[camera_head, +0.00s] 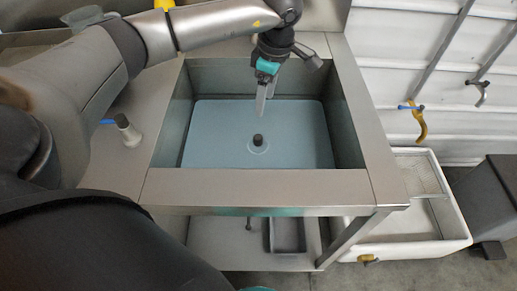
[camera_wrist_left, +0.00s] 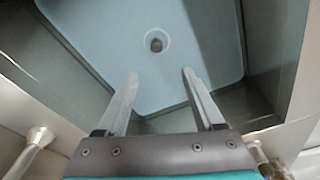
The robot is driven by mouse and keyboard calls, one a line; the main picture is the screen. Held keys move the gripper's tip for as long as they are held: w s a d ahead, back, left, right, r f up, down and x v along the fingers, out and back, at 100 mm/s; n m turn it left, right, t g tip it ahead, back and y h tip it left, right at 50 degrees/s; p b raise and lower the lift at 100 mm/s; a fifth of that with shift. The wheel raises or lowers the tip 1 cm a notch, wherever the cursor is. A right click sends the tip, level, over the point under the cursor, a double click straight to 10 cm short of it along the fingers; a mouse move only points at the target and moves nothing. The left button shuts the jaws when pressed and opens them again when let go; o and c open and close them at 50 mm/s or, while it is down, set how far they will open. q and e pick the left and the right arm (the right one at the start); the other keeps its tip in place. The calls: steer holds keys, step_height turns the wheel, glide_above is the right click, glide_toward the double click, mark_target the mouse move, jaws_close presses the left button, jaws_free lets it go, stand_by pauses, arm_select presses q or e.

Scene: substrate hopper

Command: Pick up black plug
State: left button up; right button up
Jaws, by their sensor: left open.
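The black plug (camera_head: 258,140) stands upright in the drain at the middle of the hopper's light-blue floor (camera_head: 215,125). It also shows in the left wrist view (camera_wrist_left: 156,44), dark inside a pale ring, beyond my fingertips. My left gripper (camera_head: 263,105) points down into the hopper, above and a little behind the plug, apart from it. In the left wrist view its two fingers (camera_wrist_left: 160,78) are spread with nothing between them. My right gripper does not show in either view.
The hopper's steel walls and rim (camera_head: 255,187) surround the floor on all sides. A post with a dark cap (camera_head: 128,131) stands on the steel top at the left. A white tub (camera_head: 420,225) sits at the lower right. The hopper floor around the plug is clear.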

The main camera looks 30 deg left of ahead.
arm_select(q)
steer(key=f, duration=0.2)
steer(key=b, duration=0.3)
glide_above(258, 137)
steer(key=d, duration=0.1)
step_height(258, 137, down, 9)
steer(key=shift+s, duration=0.15)
steer(key=shift+f, duration=0.65)
steer(key=f+b, duration=0.2)
steer(key=f, duration=0.1)
steer(key=shift+w+a+f, duration=0.2)
steer(key=shift+a, duration=0.2)
steer(key=shift+a+f, duration=0.1)
steer(key=shift+f, duration=0.45)
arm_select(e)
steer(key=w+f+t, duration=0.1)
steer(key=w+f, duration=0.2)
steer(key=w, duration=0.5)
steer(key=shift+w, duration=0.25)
arm_select(q)
steer(key=shift+c, duration=0.2)
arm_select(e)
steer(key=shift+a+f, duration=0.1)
arm_select(q)
jaws_close()
